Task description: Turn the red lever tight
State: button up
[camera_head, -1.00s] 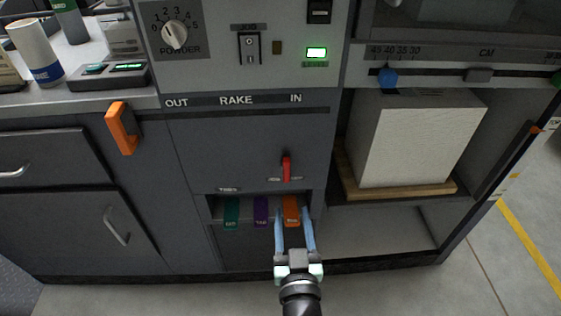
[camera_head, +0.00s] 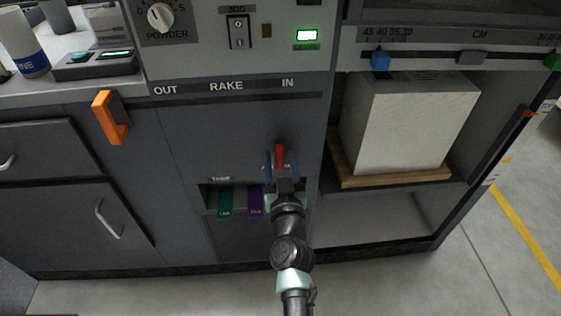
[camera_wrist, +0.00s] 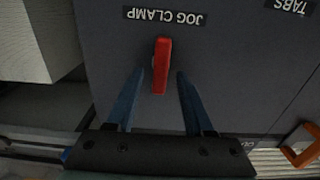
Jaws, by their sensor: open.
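The red lever (camera_head: 280,155) stands upright on the dark grey front panel, above the tab recess. In the wrist view the red lever (camera_wrist: 161,66) shows below the "JOG CLAMP" label, its lower end between the fingertips. My gripper (camera_head: 281,164) is open around the lever in the head view. In the wrist view my gripper (camera_wrist: 161,76) has its two blue fingers on either side of the lever, with gaps on both sides. No contact with the lever shows. My gripper and wrist hide part of the tab recess.
A green tab (camera_head: 224,203) and a purple tab (camera_head: 255,201) hang in the recess. An orange handle (camera_head: 109,117) juts from the panel at left. A white paper stack (camera_head: 408,125) sits on a wooden board at right.

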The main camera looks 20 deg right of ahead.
grip_shut()
jog(key=shift+m, duration=0.3)
dwell(0.3)
jog(key=m, duration=0.3)
jog(key=shift+d+f+b, duration=0.1)
jog(key=shift+d+b, duration=0.05)
jog(key=shift+b, duration=0.15)
jog(key=m, duration=0.9)
jog(key=f+m+b, duration=0.1)
jog(key=m, duration=0.4)
jog(key=shift+s+d, duration=0.15)
jog(key=shift+d, duration=0.2)
jog(key=shift+m, duration=0.3)
